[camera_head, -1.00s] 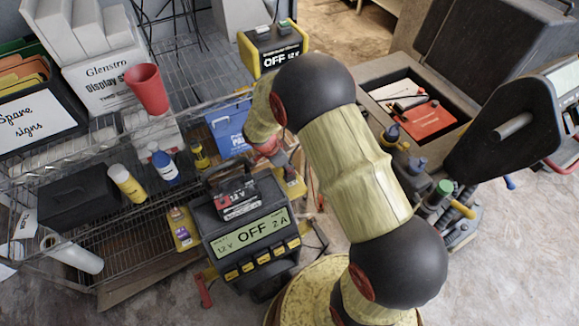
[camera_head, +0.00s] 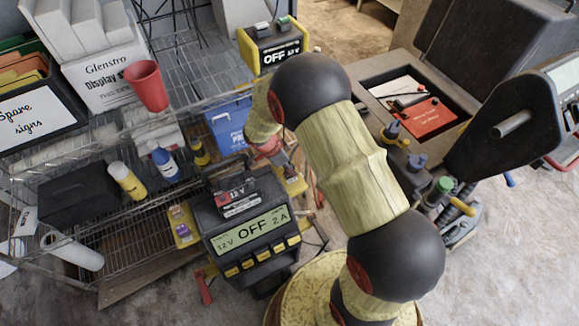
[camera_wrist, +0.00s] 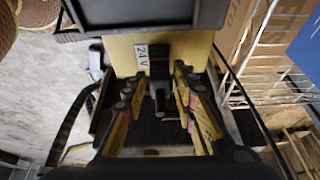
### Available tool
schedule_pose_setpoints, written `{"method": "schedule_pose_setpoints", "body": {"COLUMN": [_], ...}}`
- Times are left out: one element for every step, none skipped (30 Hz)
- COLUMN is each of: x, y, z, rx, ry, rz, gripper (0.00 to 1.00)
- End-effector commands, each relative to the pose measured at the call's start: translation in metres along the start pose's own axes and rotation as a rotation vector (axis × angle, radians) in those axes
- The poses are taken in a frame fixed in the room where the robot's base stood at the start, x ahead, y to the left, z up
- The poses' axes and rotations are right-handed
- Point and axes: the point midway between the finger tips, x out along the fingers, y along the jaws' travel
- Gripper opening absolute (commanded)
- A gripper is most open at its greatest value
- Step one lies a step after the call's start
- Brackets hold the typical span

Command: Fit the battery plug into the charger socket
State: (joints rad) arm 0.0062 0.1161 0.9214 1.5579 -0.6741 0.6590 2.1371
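The charger (camera_head: 246,225) stands in the lower middle of the head view, its screen reading OFF, 12 V and 2 A. A dark block marked 12 V (camera_head: 237,196) sits on its top. In the head view my gripper is just behind the charger, mostly hidden by it and my arm. In the wrist view my gripper (camera_wrist: 158,75) has its fingers apart, on either side of a narrow black piece (camera_wrist: 160,75). That piece stands before a yellow panel (camera_wrist: 121,57) labelled 24 V. I cannot tell whether it is the battery plug, and I see no socket clearly.
A wire shelf (camera_head: 130,245) on the left holds bottles (camera_head: 127,181), a black box (camera_head: 79,196) and a red cup (camera_head: 147,86). Another yellow-black unit (camera_head: 274,46) reading OFF stands at the back. A cart with an orange folder (camera_head: 428,124) is at the right.

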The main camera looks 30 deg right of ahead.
Motion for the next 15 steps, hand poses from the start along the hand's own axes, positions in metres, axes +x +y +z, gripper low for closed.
{"method": "schedule_pose_setpoints", "body": {"x": [-0.0001, -0.0001, -0.0001, -0.0002, -0.0002, -0.0002, -0.0002, -0.0002, -0.0002, -0.0002, -0.0002, -0.0003, -0.0007, -0.0015, -0.0036], "y": [0.0, 0.0, 0.0, 0.0, 0.0, 0.0, 0.0, 0.0, 0.0, 0.0, 0.0, 0.0, 0.0, -0.0001, -0.0004], "z": [-0.0001, -0.0001, -0.0001, -0.0001, -0.0001, -0.0001, -0.0001, -0.0002, -0.0002, -0.0002, -0.0002, -0.0001, -0.0001, -0.0002, -0.0003], "rx": [0.0, 0.0, 0.0, 0.0, 0.0, 0.0, 0.0, 0.0, 0.0, 0.0, 0.0, 0.0, 0.0, 0.0, 0.0], "ry": [0.0, 0.0, 0.0, 0.0, 0.0, 0.0, 0.0, 0.0, 0.0, 0.0, 0.0, 0.0, 0.0, 0.0, 0.001], "rz": [0.0, 0.0, 0.0, 0.0, 0.0, 0.0, 0.0, 0.0, 0.0, 0.0, 0.0, 0.0, 0.0, 0.0, -0.001], "gripper": [0.32, 0.34, 0.36, 0.38, 0.39, 0.39, 0.39, 0.39, 0.39, 0.39, 0.39, 0.39, 0.39, 0.39, 0.39]}}
